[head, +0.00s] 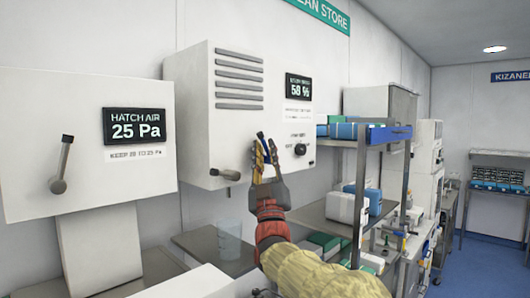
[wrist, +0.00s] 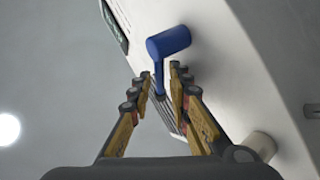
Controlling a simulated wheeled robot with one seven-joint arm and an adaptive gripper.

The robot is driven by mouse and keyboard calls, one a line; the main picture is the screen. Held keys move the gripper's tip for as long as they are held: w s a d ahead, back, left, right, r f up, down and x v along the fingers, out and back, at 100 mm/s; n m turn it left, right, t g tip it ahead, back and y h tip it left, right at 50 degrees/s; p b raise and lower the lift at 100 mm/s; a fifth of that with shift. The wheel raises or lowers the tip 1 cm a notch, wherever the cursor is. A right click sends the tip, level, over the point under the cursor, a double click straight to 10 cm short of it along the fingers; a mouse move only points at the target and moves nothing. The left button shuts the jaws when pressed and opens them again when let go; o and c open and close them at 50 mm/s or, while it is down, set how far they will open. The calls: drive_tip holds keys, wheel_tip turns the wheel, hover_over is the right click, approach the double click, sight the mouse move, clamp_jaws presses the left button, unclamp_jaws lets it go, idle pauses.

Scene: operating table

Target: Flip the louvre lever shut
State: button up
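A white wall unit (head: 215,125) with grey louvre slats (head: 240,80) and a 58 % display stands ahead of me. My gripper (head: 264,146) is in front of the unit's face, below the slats. In the wrist view my gripper (wrist: 160,82) is open, with the lever's stem between its fingers and gaps visible on both sides.
A grey lever (head: 226,174) sits at the unit's lower left, and a black knob (head: 300,149) to the right of my gripper. A hatch-air unit (head: 85,145) with its own lever (head: 61,165) stands left. A shelf rack (head: 362,190) with boxes stands close right of my arm.

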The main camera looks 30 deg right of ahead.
drive_tip(key=v, duration=1.2)
drive_tip(key=shift+s, duration=0.1)
idle(0.4)
